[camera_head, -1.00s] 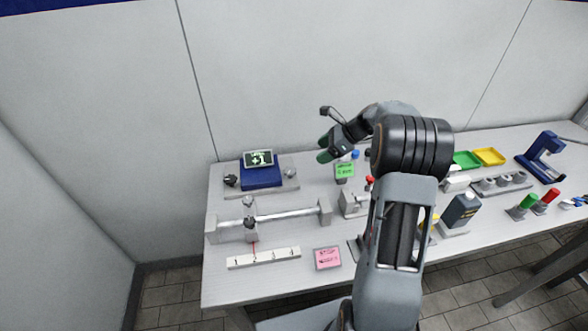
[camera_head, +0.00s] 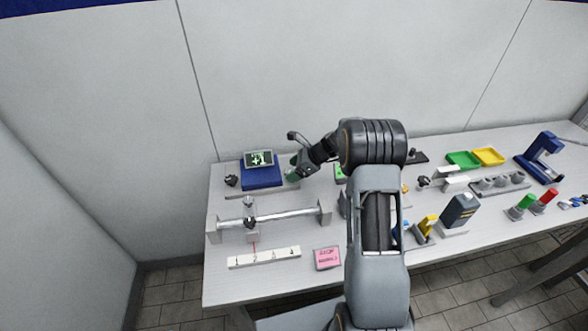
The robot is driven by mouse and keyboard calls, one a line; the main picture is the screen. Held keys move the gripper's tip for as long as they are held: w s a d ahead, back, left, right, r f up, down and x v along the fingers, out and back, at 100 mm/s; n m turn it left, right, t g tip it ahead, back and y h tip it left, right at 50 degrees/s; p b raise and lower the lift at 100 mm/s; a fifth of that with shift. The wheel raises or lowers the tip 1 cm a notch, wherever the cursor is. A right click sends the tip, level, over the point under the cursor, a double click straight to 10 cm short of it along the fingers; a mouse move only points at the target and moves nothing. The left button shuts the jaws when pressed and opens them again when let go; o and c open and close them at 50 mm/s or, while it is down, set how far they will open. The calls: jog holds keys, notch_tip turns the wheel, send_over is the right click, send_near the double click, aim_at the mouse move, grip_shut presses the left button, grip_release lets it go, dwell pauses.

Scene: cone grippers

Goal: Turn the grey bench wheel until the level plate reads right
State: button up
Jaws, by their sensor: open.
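The level plate (camera_head: 259,159) is a small dark screen with green-white text on a blue base (camera_head: 262,180) at the back left of the bench. Its text is blurred; I make out a plus sign but not the number clearly. A dark knob (camera_head: 231,180) stands left of the blue base. The grey wheel on the base's right side is hidden by my gripper in this view. My gripper (camera_head: 292,174) is open, its green-tipped end at the wheel's place. I cannot tell whether it touches or surrounds the wheel.
In front lie a rail with a slider (camera_head: 249,218), a white numbered scale (camera_head: 264,258) and a pink note (camera_head: 327,258). Right of my arm stand a dark bottle (camera_head: 460,210), green (camera_head: 463,160) and yellow (camera_head: 488,156) trays, and a blue press (camera_head: 543,158).

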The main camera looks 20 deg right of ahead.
jog(key=shift+c, duration=0.3)
jog(key=c, duration=0.9)
jog(key=shift+o, duration=0.2)
jog(key=n+g, duration=0.2)
jog(key=n, duration=0.1)
jog(key=n+g+p, duration=0.1)
jog(key=n+g, duration=0.1)
jog(key=shift+w+y, duration=0.35)
jog(key=shift+y, duration=0.05)
jog(key=n+g, duration=0.2)
jog(key=n, duration=0.1)
jog(key=n+g, duration=0.1)
jog(key=shift+w+a+n+h, duration=0.1)
jog(key=shift+w+n+h, duration=0.2)
jog(key=shift+h, duration=0.1)
jog(key=shift+g, duration=0.3)
jog(key=o, duration=0.9)
